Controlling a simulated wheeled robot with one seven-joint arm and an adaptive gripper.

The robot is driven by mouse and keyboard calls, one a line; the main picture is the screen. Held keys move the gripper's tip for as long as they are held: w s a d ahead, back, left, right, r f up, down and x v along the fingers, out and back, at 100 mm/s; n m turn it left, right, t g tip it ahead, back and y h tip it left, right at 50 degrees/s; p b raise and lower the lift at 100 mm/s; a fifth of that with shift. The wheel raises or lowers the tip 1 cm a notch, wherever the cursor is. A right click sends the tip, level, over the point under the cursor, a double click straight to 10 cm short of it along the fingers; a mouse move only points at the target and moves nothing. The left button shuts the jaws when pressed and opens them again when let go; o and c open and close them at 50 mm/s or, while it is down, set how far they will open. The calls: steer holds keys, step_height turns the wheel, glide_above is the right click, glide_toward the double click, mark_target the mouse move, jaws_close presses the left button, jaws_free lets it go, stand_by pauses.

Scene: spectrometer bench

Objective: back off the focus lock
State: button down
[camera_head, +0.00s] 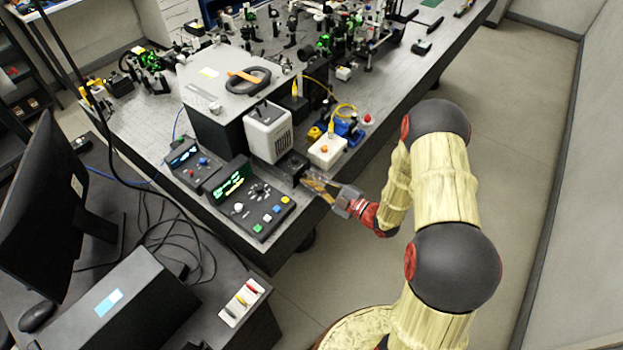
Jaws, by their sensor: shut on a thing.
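My gripper (308,181) reaches in from the right at the front edge of the bench. Its fingers are closed at the front of a small dark block (291,166). The part between the fingertips, by its place the focus lock, is too small and too covered by the fingers to make out. The dark block stands between the control panel and a white box with an orange button (326,151).
The control panel (250,198) with lit display and coloured buttons lies just left of my gripper. A white vented unit (268,131) stands behind. A blue device (348,130) with a yellow cable is farther right. The floor (520,130) right of the bench is clear.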

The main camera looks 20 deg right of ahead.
steer(key=n+p, duration=0.1)
steer(key=n, duration=0.5)
steer(key=shift+s+f+n+p, duration=0.1)
steer(key=shift+n+p, duration=0.2)
steer(key=shift+p, duration=0.1)
steer(key=n, duration=0.6)
steer(key=shift+f, duration=0.15)
steer(key=n+b, duration=0.1)
steer(key=n, duration=0.5)
steer(key=shift+n, duration=0.4)
steer(key=n+b, duration=0.2)
steer(key=n, duration=0.3)
steer(key=shift+s+n, duration=0.1)
steer(key=shift+n, duration=0.3)
steer(key=c, duration=2.2)
jaws_free()
steer(key=shift+o, duration=0.4)
